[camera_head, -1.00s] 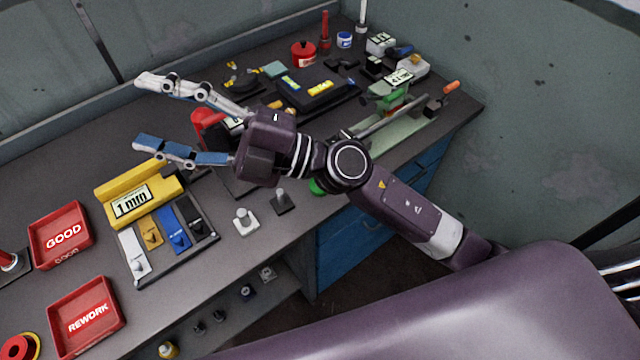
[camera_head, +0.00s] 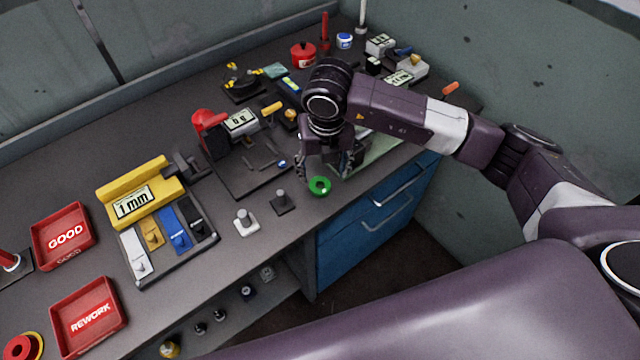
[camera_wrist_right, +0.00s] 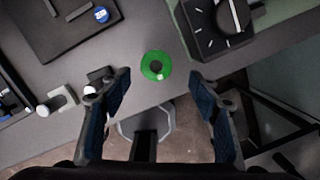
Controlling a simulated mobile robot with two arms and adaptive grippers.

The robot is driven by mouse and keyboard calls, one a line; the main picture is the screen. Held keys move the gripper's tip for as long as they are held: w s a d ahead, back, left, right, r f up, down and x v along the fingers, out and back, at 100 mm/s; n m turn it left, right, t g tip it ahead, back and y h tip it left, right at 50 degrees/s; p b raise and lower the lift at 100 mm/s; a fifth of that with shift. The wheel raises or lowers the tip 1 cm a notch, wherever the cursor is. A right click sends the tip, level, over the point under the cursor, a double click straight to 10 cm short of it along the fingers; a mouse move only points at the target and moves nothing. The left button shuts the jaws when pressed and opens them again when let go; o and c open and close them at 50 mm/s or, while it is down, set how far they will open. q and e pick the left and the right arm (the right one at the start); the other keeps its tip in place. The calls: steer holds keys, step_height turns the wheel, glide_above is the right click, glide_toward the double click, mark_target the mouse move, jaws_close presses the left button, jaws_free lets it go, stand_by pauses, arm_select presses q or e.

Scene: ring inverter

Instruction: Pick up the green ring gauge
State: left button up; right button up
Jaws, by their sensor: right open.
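The green ring gauge (camera_head: 319,186) lies flat on the dark bench near its front edge. My right gripper (camera_head: 330,172) points down above the bench, close to the ring. In the right wrist view the two fingers of the right gripper (camera_wrist_right: 162,95) are spread wide and empty, with the ring beyond the fingertips and between their lines. The ring is not touched by the fingers there. My left gripper is not in view.
A black knobbed device (camera_wrist_right: 218,25) sits right of the ring. A dark post on a square base (camera_head: 281,201) and a white one (camera_head: 245,222) stand to its left. A red-topped gauge stand (camera_head: 209,130) is behind. Blue drawers (camera_head: 370,225) lie below the bench edge.

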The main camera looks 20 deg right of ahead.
mark_target(320, 188)
steer(key=f, duration=0.1)
steer(key=f+p, duration=0.1)
steer(key=f, duration=0.1)
steer(key=f+p, duration=0.1)
steer(key=shift+w+a+f, duration=0.2)
steer(key=shift+w+f, duration=0.05)
steer(key=shift+w, duration=0.05)
steer(key=shift+w+f, duration=0.15)
steer(key=shift+f, duration=0.5)
steer(key=c, duration=1.3)
steer(key=shift+c, duration=0.2)
steer(key=shift+r, duration=0.1)
